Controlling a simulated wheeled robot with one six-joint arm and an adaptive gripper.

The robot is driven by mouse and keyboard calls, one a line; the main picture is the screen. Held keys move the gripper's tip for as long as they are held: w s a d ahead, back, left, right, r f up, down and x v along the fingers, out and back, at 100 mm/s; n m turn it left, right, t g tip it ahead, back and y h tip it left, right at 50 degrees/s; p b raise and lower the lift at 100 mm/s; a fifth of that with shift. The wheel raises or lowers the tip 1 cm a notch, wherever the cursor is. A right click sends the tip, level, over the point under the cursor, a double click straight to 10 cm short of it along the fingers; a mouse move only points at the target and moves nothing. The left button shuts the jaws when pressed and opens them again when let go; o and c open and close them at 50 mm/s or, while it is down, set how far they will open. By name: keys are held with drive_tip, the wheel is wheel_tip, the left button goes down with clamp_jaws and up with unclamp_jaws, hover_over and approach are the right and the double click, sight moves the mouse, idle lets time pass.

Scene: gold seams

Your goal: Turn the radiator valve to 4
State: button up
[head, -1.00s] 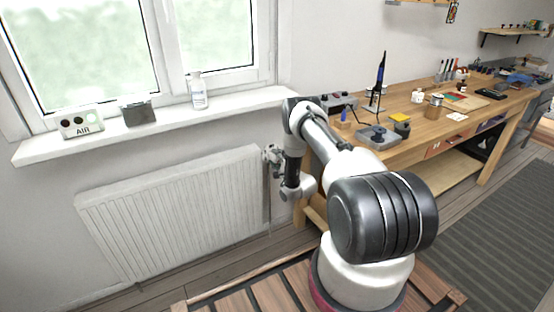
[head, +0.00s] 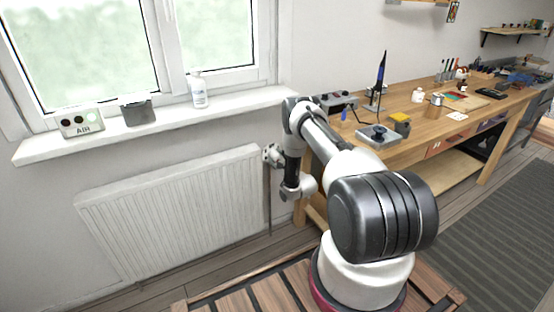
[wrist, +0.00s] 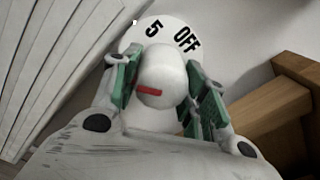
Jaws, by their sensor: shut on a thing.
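The radiator valve's white knob (wrist: 163,68) sits between my gripper's green-padded fingers in the wrist view. A short red mark (wrist: 149,91) shows on its near side. Behind it is a pale dial (wrist: 168,29) with "5" and "OFF" readable; its other numbers are hidden, so I cannot tell which one the mark faces. My gripper (wrist: 163,84) is shut on the knob, one finger on each side. In the head view my gripper (head: 273,156) is at the radiator's right end, where the valve is too small and covered to read.
The white radiator (head: 175,210) stands left of my gripper, under the windowsill (head: 160,126). The sill holds an AIR box (head: 81,122), a dark grey container (head: 138,112) and a white bottle (head: 198,91). The wooden workbench (head: 425,132) is close on the right, with its leg near the valve.

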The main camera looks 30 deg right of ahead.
idle(0.5)
drive_tip(key=o, duration=1)
drive_tip(key=shift+s, duration=0.1)
drive_tip(key=s, duration=1.2)
drive_tip(key=shift+d, duration=0.25)
